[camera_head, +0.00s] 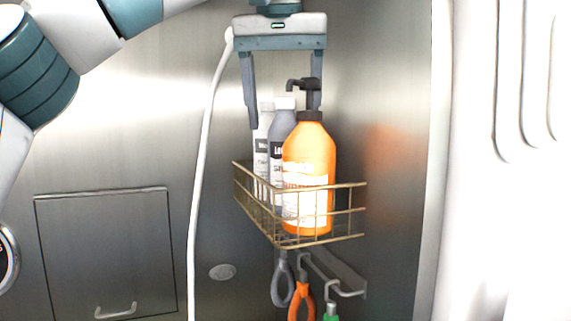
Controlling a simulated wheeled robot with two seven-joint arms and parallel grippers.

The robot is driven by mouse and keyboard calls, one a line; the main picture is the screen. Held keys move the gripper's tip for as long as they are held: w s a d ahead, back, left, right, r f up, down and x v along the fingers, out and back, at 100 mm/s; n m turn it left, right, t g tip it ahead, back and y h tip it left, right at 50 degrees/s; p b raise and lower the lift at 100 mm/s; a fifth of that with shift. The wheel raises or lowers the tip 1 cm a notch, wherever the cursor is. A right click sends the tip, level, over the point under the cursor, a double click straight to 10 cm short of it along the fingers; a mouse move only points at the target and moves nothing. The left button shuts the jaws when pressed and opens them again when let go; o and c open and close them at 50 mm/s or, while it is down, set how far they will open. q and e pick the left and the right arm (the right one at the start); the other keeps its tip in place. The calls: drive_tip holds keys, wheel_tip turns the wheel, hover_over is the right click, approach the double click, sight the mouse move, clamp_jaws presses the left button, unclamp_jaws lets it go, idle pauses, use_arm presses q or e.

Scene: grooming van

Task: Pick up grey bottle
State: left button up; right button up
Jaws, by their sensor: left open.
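The grey bottle (282,128) stands upright in a gold wire basket (279,240) on the metal wall. It has a white cap and a dark label. The orange pump bottle in front hides much of its right side and lower part. My left gripper (283,112) points down from above with its two fingers apart. In the picture the fingers come down on either side of the grey bottle's cap. I cannot tell how far down around the bottle they reach in depth. Nothing is held. My right gripper does not show.
The orange bottle (309,160) with a black pump stands in the basket, close to the right finger. A white bottle (262,150) stands to the left. Grooming tools (303,300) hang from hooks below. A white hose (205,150) runs down the wall.

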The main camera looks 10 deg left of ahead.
sight(284, 131)
use_arm(q)
drive_tip(key=shift+x, duration=2.35)
drive_tip(key=shift+s, duration=0.1)
drive_tip(key=shift+d, duration=0.1)
drive_tip(key=c, duration=1.5)
drive_tip(key=shift+o, duration=0.2)
drive_tip(key=shift+s+r, duration=0.1)
drive_tip(key=shift+r, duration=5.65)
drive_tip(key=s+a, duration=0.5)
drive_tip(key=a, duration=0.3)
drive_tip(key=s+a, duration=0.6)
drive_tip(key=a, duration=0.2)
drive_tip(key=shift+a, duration=0.25)
